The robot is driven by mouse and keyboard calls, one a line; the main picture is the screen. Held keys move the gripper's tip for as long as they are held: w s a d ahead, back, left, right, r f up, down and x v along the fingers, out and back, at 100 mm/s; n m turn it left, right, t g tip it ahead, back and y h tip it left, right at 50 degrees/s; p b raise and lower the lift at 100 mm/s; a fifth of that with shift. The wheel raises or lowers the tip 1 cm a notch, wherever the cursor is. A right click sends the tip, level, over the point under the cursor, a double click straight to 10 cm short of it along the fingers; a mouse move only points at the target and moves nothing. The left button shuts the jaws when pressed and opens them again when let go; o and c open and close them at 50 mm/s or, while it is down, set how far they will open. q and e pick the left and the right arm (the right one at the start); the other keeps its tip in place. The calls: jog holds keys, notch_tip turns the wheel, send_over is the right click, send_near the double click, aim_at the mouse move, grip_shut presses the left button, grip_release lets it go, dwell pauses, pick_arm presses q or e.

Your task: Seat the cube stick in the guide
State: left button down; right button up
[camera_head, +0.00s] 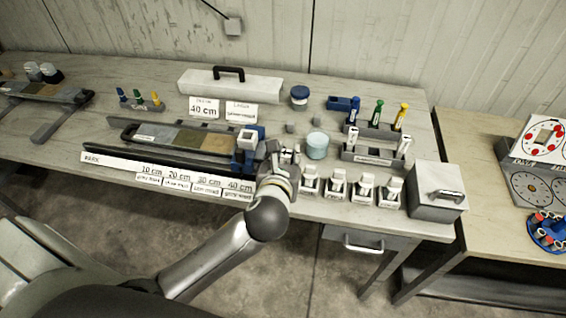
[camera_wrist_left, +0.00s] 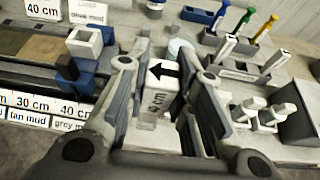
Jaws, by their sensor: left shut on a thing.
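The cube stick (camera_wrist_left: 160,88) is a pale block with a black arrow on its top and "40 cm" on its near face. My left gripper (camera_wrist_left: 165,72) is shut on it, one finger on each side. In the head view the gripper (camera_head: 284,150) is just right of the core tray's end and mostly hides the stick. What seems to be the guide is a white, square, hollow-topped piece (camera_wrist_left: 86,41) by a blue block (camera_wrist_left: 68,68) at the tray's right end. It also shows in the head view (camera_head: 250,136), left of the gripper and apart from it. My right gripper is not in view.
The core tray (camera_head: 133,133) with coloured mud sections lies left, with length labels (camera_head: 195,184) before it. A pale blue jar (camera_head: 317,147), a marker rack (camera_head: 365,155), several white-topped blocks (camera_head: 336,188) and a grey box (camera_head: 437,205) stand to the right.

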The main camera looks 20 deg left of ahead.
pick_arm(q)
jog(key=w+a+r+p, duration=0.4)
jog(key=w+a, duration=0.1)
jog(key=a, duration=0.4)
jog(key=w+a+r+p, duration=0.4)
jog(key=w+a, duration=0.1)
jog(key=a, duration=0.3)
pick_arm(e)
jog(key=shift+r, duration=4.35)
pick_arm(q)
notch_tip(320, 180, down, 12)
jog(key=b, duration=0.8)
jog(key=shift+w+a+r+h+b, duration=0.15)
jog(key=shift+r+h+b, duration=0.05)
jog(key=shift+h+b, duration=0.2)
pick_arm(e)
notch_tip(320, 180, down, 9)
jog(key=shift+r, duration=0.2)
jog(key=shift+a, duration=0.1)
pick_arm(q)
jog(key=c, duration=1.2)
grip_release()
